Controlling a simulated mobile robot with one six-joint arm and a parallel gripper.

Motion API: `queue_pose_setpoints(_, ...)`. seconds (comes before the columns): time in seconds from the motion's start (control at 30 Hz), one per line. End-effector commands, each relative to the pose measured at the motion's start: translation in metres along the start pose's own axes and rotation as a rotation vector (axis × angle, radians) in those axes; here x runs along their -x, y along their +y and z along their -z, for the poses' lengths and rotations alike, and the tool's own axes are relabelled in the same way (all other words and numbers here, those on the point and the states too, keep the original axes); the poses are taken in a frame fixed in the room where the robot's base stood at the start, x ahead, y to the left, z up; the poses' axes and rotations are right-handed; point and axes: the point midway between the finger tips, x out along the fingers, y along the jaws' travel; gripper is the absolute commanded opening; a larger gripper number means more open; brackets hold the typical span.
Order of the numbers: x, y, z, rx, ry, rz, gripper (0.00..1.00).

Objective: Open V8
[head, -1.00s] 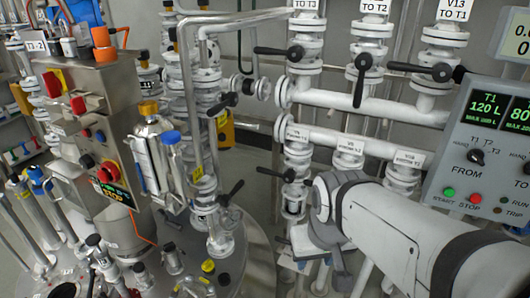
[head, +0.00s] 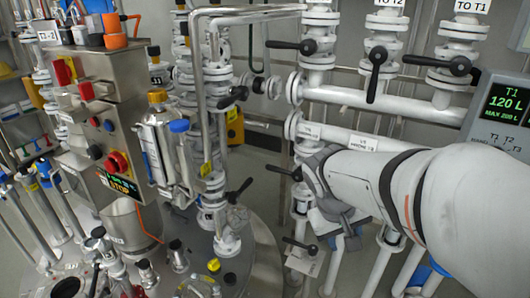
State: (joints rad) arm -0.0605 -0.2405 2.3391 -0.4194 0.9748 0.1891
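The lower white valve row on the manifold has small labels, too blurred to read for certain, so I cannot say which valve is V8. One label (head: 362,143) shows just above my wrist. A black lever handle (head: 284,172) sticks out left of my wrist, and another black handle (head: 300,245) is below it. My arm reaches in from the right and covers much of this lower row. The end of my arm, with my gripper (head: 335,218), is in front of the lower pipes. Its fingers are not clear, nor whether they touch a handle.
Upper valves with black levers (head: 376,68) stand above a white header pipe (head: 380,98). A display panel (head: 500,115) reading T1 120 L is at the right. A steel control box (head: 100,110) and a capped cylinder (head: 160,150) stand at the left, above a round vessel top.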

Motion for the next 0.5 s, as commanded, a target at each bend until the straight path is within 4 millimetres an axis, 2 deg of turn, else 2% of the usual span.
queue_pose_setpoints(0.03, -0.024, 0.003, 0.018, 0.037, -0.019, -0.081, 0.4)
queue_pose_setpoints(0.17, -0.052, 0.022, 0.07, 0.113, -0.02, -0.302, 0.4)
queue_pose_setpoints(0.3, -0.079, 0.03, 0.135, 0.193, 0.028, -0.54, 0.4)
queue_pose_setpoints(0.43, -0.102, 0.022, 0.202, 0.271, 0.121, -0.75, 0.4)
queue_pose_setpoints(0.5, -0.114, 0.009, 0.239, 0.313, 0.191, -0.855, 0.4)
